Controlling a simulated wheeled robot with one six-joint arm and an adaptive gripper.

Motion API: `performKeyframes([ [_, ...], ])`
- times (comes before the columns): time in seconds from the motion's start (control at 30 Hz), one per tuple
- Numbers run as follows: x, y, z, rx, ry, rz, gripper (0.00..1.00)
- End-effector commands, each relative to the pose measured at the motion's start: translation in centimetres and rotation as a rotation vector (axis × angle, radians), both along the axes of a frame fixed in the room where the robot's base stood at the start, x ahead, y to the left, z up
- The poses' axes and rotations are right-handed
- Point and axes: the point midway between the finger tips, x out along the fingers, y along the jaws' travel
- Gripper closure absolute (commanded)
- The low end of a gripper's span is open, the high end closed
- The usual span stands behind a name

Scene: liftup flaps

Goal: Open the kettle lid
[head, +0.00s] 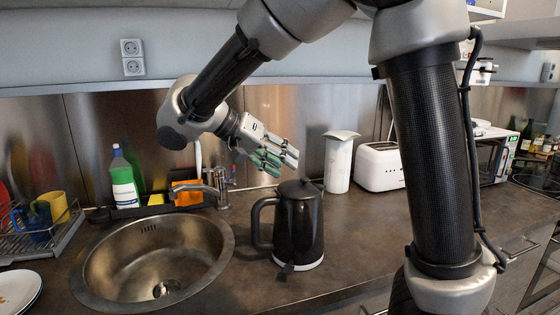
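A black kettle (299,228) stands upright on the counter, right of the sink. Its handle (262,222) is on the left side. Its lid (298,188) looks closed on top, with a small knob at the back edge. My gripper (278,164) is above and a little left of the lid in the picture, pointing down to the right. It seems apart from the kettle. Its fingers overlap in this view, so their opening is unclear. I see nothing held in it.
A round metal sink (232,250) with a tap (222,190) lies left of the kettle. A white jug (339,163) and a white toaster (377,167) stand behind it to the right. A soap bottle (123,180) and a dish rack (62,238) are at the left. The counter front right is clear.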

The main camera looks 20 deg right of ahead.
Motion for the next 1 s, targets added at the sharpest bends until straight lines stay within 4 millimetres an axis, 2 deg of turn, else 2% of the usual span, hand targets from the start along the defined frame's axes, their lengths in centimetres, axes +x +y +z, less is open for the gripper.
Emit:
performKeyframes([
  [0.17, 0.0, 0.2, 0.2, 0.000, -0.001, 0.001, 0.58],
  [0.27, 0.0, 1.0, 0.8, 0.000, -0.002, 0.000, 0.58],
  [0.7, -0.6, 8.1, 6.3, 0.002, -0.002, 0.002, 0.58],
  [1.0, -0.8, 9.4, 7.5, 0.000, 0.000, 0.000, 0.58],
])
